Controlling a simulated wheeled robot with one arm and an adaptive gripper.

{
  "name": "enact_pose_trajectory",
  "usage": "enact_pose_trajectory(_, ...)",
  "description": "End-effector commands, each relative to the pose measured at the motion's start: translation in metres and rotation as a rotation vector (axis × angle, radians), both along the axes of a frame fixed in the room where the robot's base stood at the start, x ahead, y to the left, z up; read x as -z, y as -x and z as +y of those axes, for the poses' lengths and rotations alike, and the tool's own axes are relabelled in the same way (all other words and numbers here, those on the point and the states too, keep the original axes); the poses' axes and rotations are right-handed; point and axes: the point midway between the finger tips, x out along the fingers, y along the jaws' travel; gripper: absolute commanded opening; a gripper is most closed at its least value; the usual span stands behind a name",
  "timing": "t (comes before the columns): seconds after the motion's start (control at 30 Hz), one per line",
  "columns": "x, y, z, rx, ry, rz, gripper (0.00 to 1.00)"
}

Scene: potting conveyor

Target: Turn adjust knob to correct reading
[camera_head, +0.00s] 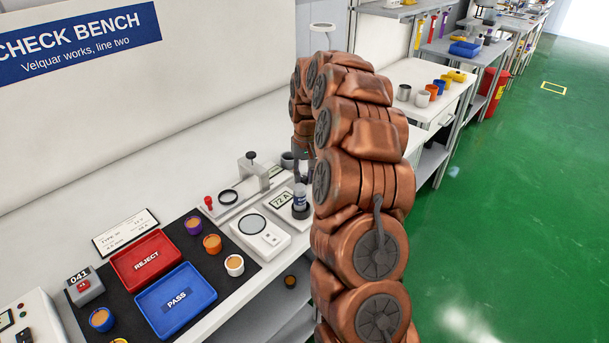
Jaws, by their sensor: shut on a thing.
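My gripper (300,181) shows as dark fingers pointing down at the left edge of my copper arm, which hides much of it. It is shut on what looks like the adjust knob (300,201), a small grey-blue upright cylinder on a dark round base. The knob stands at the right end of a white instrument, beside its tilted display (281,201). The display appears to read "72 A", in small characters. The exact contact between fingers and knob is too small to make out.
A white gauge box (260,237) with a round window and a clamp fixture (252,176) stand close by. A red REJECT tray (146,262), a blue PASS tray (177,299) and several small filled cups lie on a black mat (247,267).

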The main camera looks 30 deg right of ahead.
Motion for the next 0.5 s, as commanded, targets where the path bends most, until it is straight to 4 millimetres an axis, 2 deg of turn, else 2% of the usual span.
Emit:
enact_pose_trajectory(0.03, -0.0001, 0.0000, 0.0001, 0.000, 0.000, 0.000, 0.10)
enact_pose_trajectory(0.13, -0.0001, 0.0000, 0.0001, 0.000, 0.000, 0.000, 0.00)
enact_pose_trajectory(0.5, 0.0005, -0.0004, 0.0000, -0.032, 0.000, -0.001, 0.00)
